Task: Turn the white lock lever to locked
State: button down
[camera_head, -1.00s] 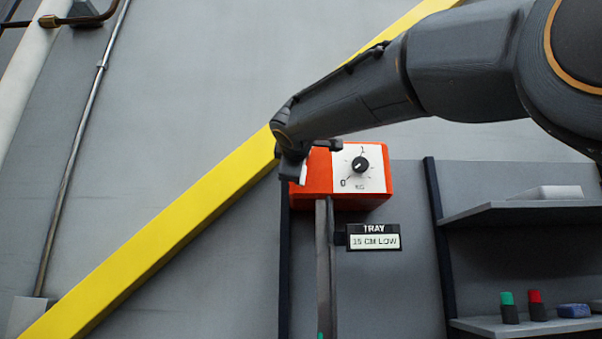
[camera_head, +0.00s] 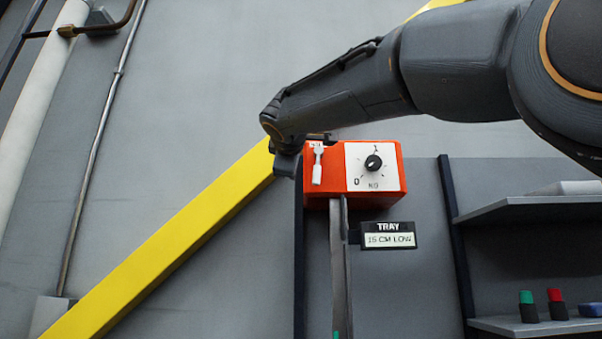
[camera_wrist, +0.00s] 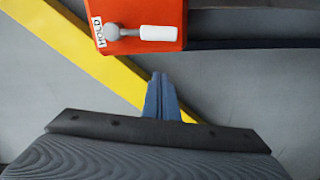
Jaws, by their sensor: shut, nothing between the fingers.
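The white lock lever (camera_head: 317,167) is on the front left of the orange box (camera_head: 403,171). In the head view its white grip hangs down from a pivot near the top, below a small label. In the wrist view the lever (camera_wrist: 160,33) runs from a grey pivot to the right, beside a white label reading HOLD (camera_wrist: 97,31). My gripper shows in the wrist view (camera_wrist: 162,76) with its fingers together and empty, apart from the lever. In the head view the gripper is at the box's left side, partly hidden by my arm.
A black dial (camera_head: 373,162) on a white plate sits right of the lever. A TRAY sign (camera_head: 388,235) hangs below the box beside a grey post (camera_head: 341,275). Shelves (camera_head: 540,209) stand at right. A yellow diagonal beam (camera_head: 170,245) crosses the wall behind.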

jog(key=s+b, duration=0.2)
jog(key=s, duration=0.7)
jog(key=shift+s+d+b, duration=0.2)
jog(key=shift+d+b, duration=0.15)
jog(key=shift+d, duration=0.05)
